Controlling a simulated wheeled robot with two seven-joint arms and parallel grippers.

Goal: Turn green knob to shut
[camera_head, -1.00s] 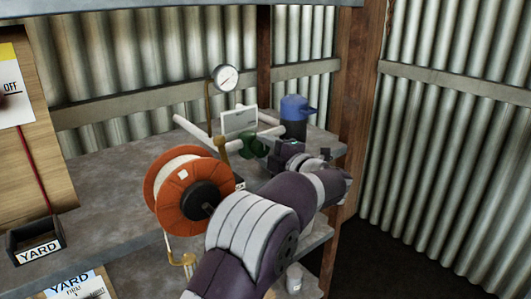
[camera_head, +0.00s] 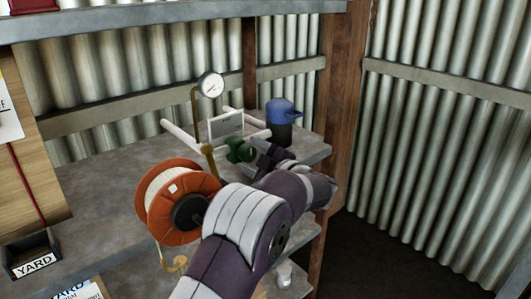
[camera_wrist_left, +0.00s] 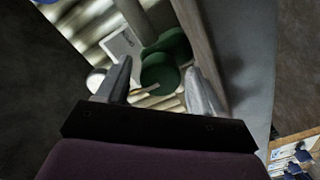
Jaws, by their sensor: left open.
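The green knob (camera_head: 240,149) sits on the pale pipework on the shelf, below and right of a round gauge (camera_head: 211,84). My left gripper (camera_head: 257,152) is just right of the knob in the head view, dark and partly hidden by my own wrist. In the left wrist view the green knob (camera_wrist_left: 160,72) shows between the two fingertips of my open left gripper (camera_wrist_left: 158,88). The fingers are on either side of it in that view; I cannot tell whether they touch it. The right gripper is not in view.
An orange reel (camera_head: 160,225) stands left of my arm. A blue-topped container (camera_head: 283,110) stands behind the gripper, and a white sign (camera_head: 225,125) is behind the knob. A YARD tray (camera_head: 30,256) is at lower left. The grey shelf (camera_head: 105,190) has bare room left of the reel.

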